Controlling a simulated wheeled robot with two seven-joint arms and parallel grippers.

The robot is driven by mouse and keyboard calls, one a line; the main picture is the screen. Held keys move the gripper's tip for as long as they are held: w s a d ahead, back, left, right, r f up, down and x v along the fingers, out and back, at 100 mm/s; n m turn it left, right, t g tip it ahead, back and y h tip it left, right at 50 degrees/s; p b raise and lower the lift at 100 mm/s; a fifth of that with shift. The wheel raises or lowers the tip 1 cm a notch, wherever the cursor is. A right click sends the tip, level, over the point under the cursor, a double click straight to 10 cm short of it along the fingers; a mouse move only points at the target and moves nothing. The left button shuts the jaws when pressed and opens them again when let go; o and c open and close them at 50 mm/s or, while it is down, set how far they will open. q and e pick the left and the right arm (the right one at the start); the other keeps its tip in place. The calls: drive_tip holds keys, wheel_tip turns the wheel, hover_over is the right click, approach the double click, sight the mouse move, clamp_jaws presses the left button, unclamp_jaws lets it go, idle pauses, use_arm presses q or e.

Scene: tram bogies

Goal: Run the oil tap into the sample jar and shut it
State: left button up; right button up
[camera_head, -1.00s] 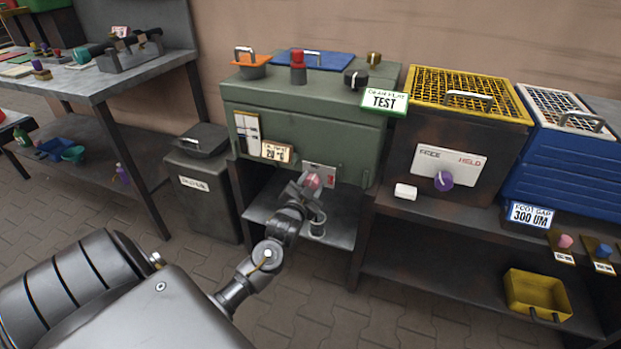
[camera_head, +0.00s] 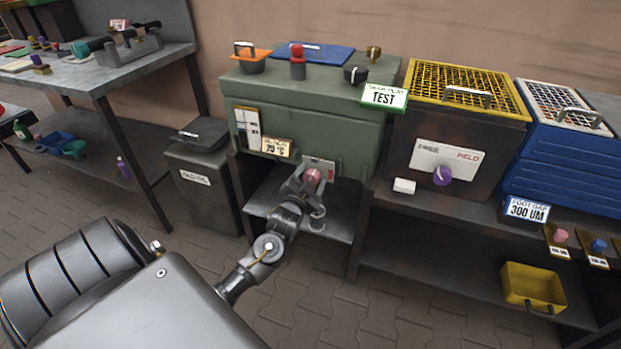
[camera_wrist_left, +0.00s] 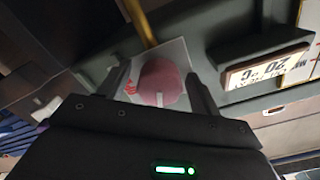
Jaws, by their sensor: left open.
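The oil tap's red knob (camera_head: 313,176) sits on a pale plate (camera_head: 322,166) low on the front of the green test box (camera_head: 300,115). My left gripper (camera_head: 306,178) is at the knob. In the left wrist view the knob (camera_wrist_left: 161,83) lies between the two spread fingers of the gripper (camera_wrist_left: 160,88), with room on both sides. The sample jar (camera_head: 317,218), a small grey cylinder, stands on the shelf below the tap, partly hidden by my arm. I cannot tell what is in it. My right gripper does not show.
A lidded grey waste bin (camera_head: 197,190) stands left of the green box. A dark box with a yellow grille (camera_head: 468,92) and purple knob (camera_head: 443,176) stands right. A white block (camera_head: 404,186) lies on the bench. A yellow tray (camera_head: 533,287) sits on the lower shelf.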

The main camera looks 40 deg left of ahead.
use_arm(q)
drive_tip(key=p+v, duration=0.1)
drive_tip(key=v, duration=0.9)
drive_tip(key=shift+s+d, duration=0.2)
drive_tip(key=shift+s, duration=0.15)
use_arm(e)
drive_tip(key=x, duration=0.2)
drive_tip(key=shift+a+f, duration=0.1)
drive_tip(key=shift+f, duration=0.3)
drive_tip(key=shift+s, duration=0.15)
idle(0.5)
use_arm(q)
drive_tip(key=w+a+n+b, duration=0.1)
drive_tip(key=w+n, duration=0.1)
drive_tip(key=w, duration=0.1)
drive_tip(key=w+a+n+b, duration=0.1)
drive_tip(key=w+n, duration=0.1)
drive_tip(key=w, duration=0.2)
drive_tip(key=w+a+n+b, duration=0.1)
drive_tip(key=w+n, duration=0.1)
drive_tip(key=w, duration=0.1)
drive_tip(key=shift+w+a, duration=0.55)
drive_tip(key=shift+w, duration=0.4)
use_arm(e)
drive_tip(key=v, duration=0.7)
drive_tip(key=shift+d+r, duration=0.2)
